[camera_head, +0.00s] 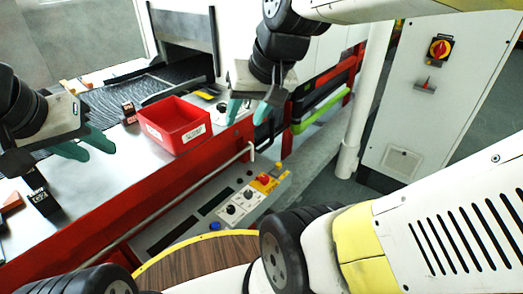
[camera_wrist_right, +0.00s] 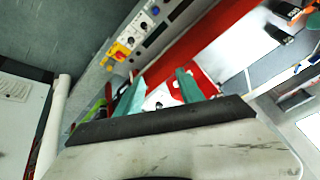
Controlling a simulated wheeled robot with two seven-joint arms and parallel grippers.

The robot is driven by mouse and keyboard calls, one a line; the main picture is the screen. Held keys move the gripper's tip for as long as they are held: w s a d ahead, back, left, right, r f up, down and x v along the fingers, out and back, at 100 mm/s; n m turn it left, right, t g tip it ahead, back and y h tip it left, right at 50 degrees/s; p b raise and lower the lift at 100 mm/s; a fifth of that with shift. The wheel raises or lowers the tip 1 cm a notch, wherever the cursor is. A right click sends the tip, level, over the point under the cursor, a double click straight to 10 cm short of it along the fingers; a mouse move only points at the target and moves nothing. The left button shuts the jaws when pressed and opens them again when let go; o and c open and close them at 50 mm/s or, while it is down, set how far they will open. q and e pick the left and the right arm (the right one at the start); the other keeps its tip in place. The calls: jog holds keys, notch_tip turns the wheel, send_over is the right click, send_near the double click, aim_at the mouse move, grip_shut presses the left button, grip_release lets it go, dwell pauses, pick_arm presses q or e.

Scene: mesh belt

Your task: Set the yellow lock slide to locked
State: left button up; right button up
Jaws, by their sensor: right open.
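My right gripper (camera_head: 246,118) is open and empty, pointing down over the machine's front edge, right of the red bin. It also shows in the right wrist view (camera_wrist_right: 161,78), its two green fingers apart. A small yellow part (camera_head: 206,94) lies behind the red bin, left of the right gripper; I cannot tell whether it is the lock slide or how it is set. A small pale plate with a dark knob (camera_head: 222,107) is beside the right gripper's fingers, partly hidden. My left gripper (camera_head: 98,148) is open and empty above the metal top at the left.
The red bin (camera_head: 178,127) stands on the metal top (camera_head: 115,183) near the mesh belt (camera_head: 125,95). A control panel (camera_head: 238,203) with knobs and a red button on yellow (camera_head: 264,180) projects in front. A white post (camera_head: 362,100) and grey cabinet (camera_head: 428,90) stand right.

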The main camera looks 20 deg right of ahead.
jog(key=w+d+f+m+g+y, duration=0.1)
jog(key=w+d+f+m+g, duration=0.2)
jog(key=w+f+m, duration=0.5)
jog(key=m+t+y, duration=0.3)
jog(key=m+y, duration=0.6)
jog(key=m, duration=0.1)
send_over(279, 164)
jog(key=s+a, duration=0.5)
notch_tip(279, 164, down, 24)
jog(key=f, duration=0.1)
jog(key=d+f+m+t, duration=0.8)
jog(key=d+f+m, duration=0.2)
jog(key=shift+t+h, duration=0.3)
jog(key=shift+h, duration=0.1)
jog(key=x, duration=0.7)
jog(key=shift+s+a+r, duration=0.1)
jog(key=shift+a+r, duration=0.05)
jog(key=shift+a, duration=0.2)
grip_shut()
